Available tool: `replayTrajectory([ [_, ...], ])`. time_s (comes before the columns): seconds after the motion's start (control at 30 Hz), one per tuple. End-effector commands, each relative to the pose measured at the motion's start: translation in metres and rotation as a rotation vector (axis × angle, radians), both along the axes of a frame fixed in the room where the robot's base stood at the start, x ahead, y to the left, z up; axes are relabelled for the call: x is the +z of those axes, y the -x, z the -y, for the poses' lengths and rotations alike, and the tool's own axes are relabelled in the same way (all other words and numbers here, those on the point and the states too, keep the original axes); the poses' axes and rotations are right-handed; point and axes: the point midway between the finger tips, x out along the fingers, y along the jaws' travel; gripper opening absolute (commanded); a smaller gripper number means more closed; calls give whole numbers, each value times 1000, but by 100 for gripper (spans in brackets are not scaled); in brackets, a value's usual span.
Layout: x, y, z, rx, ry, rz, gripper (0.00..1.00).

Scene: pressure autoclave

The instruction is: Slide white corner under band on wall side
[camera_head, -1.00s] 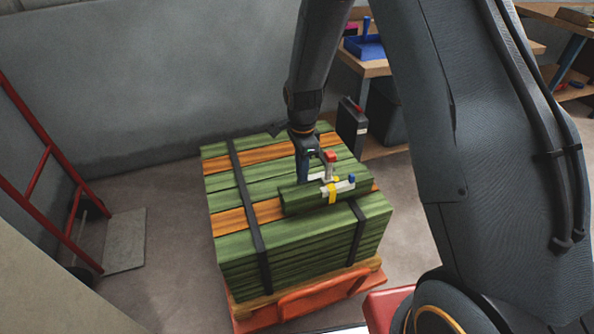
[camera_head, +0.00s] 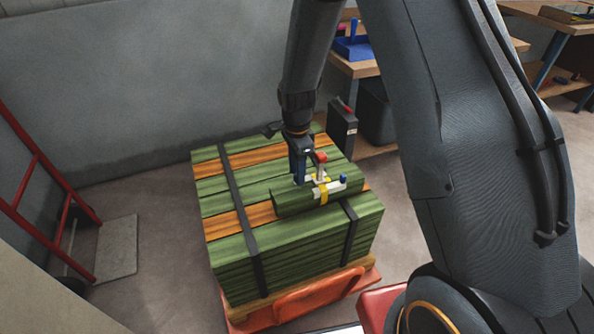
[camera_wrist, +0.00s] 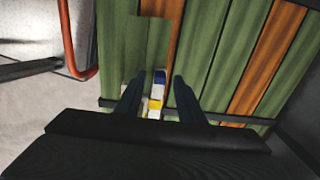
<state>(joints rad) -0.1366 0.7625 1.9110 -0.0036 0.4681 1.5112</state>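A stack of green and orange boards (camera_head: 232,175) has two dark bands, the left band (camera_head: 238,205) and the right band (camera_head: 350,230). On the stack lies a short green block (camera_head: 292,203). A white piece (camera_head: 328,189) with yellow, blue and red parts is on or beside this block. I cannot tell which white part is the corner. My gripper (camera_head: 306,178) is low over the block, close to the white piece. In the wrist view its two dark fingers (camera_wrist: 157,98) are apart, with the white, blue and yellow piece (camera_wrist: 157,92) seen between them. Contact cannot be told.
The stack rests on an orange pallet truck (camera_head: 318,293). A dark case (camera_head: 342,125) stands behind it. A red hand truck (camera_head: 40,165) is by the wall on the left. A workbench (camera_head: 362,67) with a blue tray is at the back.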

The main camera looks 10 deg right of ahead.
Motion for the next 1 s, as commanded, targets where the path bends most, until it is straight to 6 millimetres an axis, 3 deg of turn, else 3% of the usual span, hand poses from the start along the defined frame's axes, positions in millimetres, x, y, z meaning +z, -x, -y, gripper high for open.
replayTrajectory([
  [0.17,15,-1,0,0,-1,3,35],
  [0.5,67,-1,0,0,0,2,35],
  [0.77,79,1,0,4,0,0,35],
  [0.87,88,8,4,51,0,1,35],
  [1.0,119,40,18,240,-1,4,35],
])
